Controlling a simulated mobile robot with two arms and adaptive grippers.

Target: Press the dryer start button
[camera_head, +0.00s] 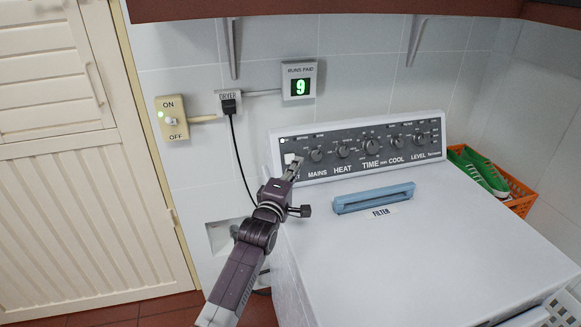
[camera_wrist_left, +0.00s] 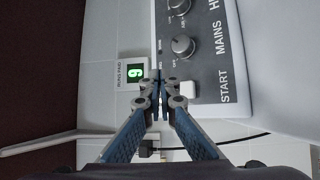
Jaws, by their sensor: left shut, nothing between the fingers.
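The white dryer (camera_head: 395,240) has a grey control panel (camera_head: 330,166) at its back edge. The white square start button (camera_head: 289,158) is at the panel's left end; it also shows in the left wrist view (camera_wrist_left: 187,91), beside the word START. My left gripper (camera_head: 294,166) is shut and empty, its tips right by the button and hiding part of its label. In the left wrist view the closed fingertips (camera_wrist_left: 158,78) are just left of the button, near the panel's edge. I cannot tell whether they touch the panel. My right gripper is not in view.
A blue filter handle (camera_head: 373,198) stands up from the dryer top. An on/off switch (camera_head: 172,118), a dryer plug (camera_head: 229,104) with black cord and a runs-paid display (camera_head: 299,81) reading 9 are on the wall. An orange basket (camera_head: 520,196) with green shoes is at right.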

